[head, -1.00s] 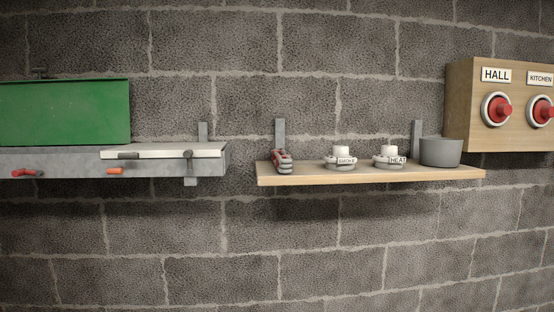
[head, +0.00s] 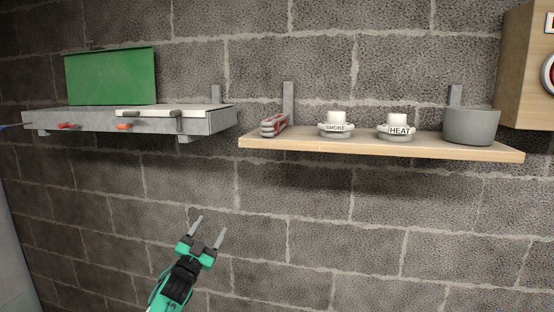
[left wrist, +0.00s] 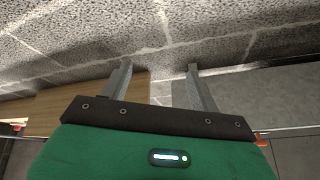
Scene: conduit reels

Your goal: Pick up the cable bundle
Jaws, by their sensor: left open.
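A small red and grey bundle (head: 273,125), which looks like the cable bundle, lies at the left end of the wooden shelf (head: 380,146) in the head view. It is too small to make out single strands. My left gripper (head: 211,223) is open and empty, below the shelves and to the lower left of the bundle, well apart from it. In the left wrist view the two fingers (left wrist: 159,64) stand apart with nothing between them. I cannot make out the bundle there. My right gripper is not in view.
The wooden shelf also holds a SMOKE detector (head: 336,126), a HEAT detector (head: 397,128) and a grey pot (head: 471,126). A wooden switch box (head: 525,65) is at the right. The wall below is clear.

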